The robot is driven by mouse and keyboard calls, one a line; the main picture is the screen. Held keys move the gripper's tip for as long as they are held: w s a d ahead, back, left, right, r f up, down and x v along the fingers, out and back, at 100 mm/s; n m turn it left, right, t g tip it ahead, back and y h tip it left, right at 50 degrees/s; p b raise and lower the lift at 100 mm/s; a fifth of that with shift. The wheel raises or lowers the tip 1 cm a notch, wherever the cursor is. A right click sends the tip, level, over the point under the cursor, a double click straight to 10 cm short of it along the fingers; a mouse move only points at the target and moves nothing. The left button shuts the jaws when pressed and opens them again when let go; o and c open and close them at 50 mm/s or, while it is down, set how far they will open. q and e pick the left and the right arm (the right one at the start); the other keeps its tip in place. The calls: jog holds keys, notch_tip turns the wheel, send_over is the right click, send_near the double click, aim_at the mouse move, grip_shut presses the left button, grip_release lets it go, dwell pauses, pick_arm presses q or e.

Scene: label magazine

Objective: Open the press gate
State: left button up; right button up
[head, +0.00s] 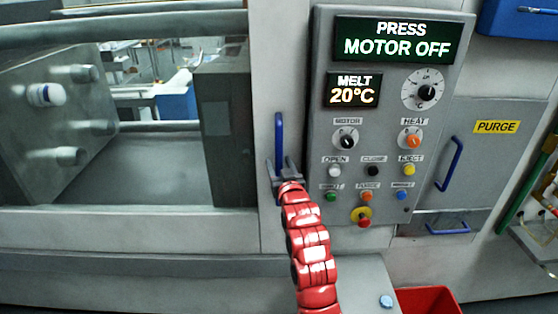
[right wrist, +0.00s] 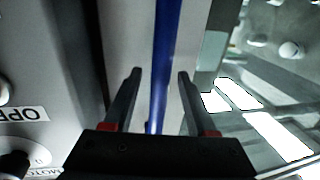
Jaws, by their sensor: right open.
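The press gate (head: 268,60) is a pale panel with a large window at the left of the head view. Its blue vertical handle (head: 279,130) is at the gate's right side, beside the control panel. My right gripper (head: 279,166), on the red arm, is open at the handle's lower part. In the right wrist view, the blue handle (right wrist: 161,60) runs between the two open fingers of the gripper (right wrist: 160,76), with a gap on each side. My left gripper is not in view.
The control panel (head: 330,120) with knobs and buttons is close to the right of the handle; its display reads motor off, melt 20°C. A purge cover (head: 485,160) with another blue handle (head: 450,164) is further right. A red bin (head: 428,300) stands below.

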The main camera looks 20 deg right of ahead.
jog(key=shift+w, duration=0.2)
grip_shut()
dwell(1.4)
